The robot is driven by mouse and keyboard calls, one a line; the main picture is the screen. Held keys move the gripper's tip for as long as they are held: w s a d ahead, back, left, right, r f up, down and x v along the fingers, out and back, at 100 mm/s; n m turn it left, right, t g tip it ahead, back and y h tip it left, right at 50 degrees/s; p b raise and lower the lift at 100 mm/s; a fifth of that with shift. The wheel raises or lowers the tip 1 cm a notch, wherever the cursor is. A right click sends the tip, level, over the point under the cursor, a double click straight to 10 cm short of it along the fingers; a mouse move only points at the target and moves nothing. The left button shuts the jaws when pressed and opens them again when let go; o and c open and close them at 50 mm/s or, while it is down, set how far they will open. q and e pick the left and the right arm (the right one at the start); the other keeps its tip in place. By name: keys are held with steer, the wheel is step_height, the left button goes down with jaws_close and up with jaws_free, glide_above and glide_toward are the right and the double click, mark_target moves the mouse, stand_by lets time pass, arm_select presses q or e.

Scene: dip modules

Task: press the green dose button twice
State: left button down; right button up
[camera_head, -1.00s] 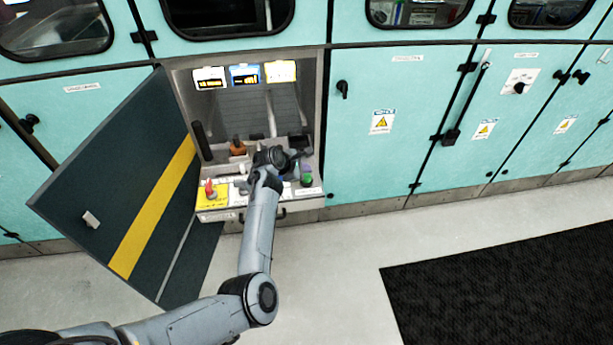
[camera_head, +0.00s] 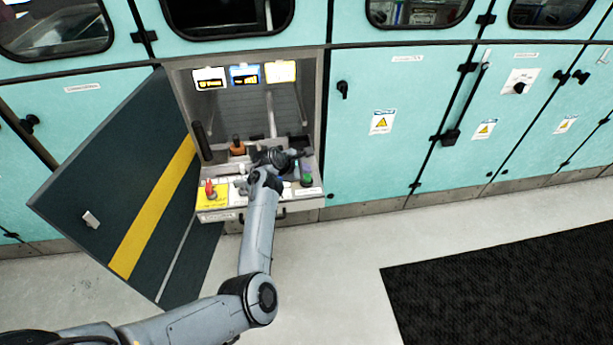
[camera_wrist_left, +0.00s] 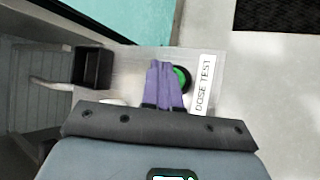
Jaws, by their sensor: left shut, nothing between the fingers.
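The green dose button (camera_head: 306,180) sits at the right end of the console shelf, by the front edge. In the left wrist view the green button (camera_wrist_left: 182,78) has a black surround and lies beside a label reading DOSE TEST (camera_wrist_left: 203,84). My left gripper (camera_head: 302,158) is over the right part of the shelf, just behind the button. Its purple fingers (camera_wrist_left: 162,66) are together and empty. In the left wrist view they cover the left part of the button. I cannot tell whether they touch it. My right gripper is not in view.
A red knob (camera_head: 210,187) on a yellow plate and an orange-based lever (camera_head: 238,148) stand left of my gripper. A black box (camera_wrist_left: 92,67) is near the fingers. The open dark door (camera_head: 120,190) is left of the console; the floor in front is clear.

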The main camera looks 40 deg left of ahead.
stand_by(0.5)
arm_select(q)
steer(key=shift+f, duration=0.35)
steer(key=shift+f, duration=0.15)
stand_by(0.4)
steer(key=shift+f, duration=0.6)
stand_by(0.5)
steer(key=shift+r, duration=0.1)
steer(key=shift+r+p, duration=0.35)
steer(key=shift+p, duration=0.2)
steer(key=shift+r+p, duration=0.65)
steer(key=shift+p, duration=0.1)
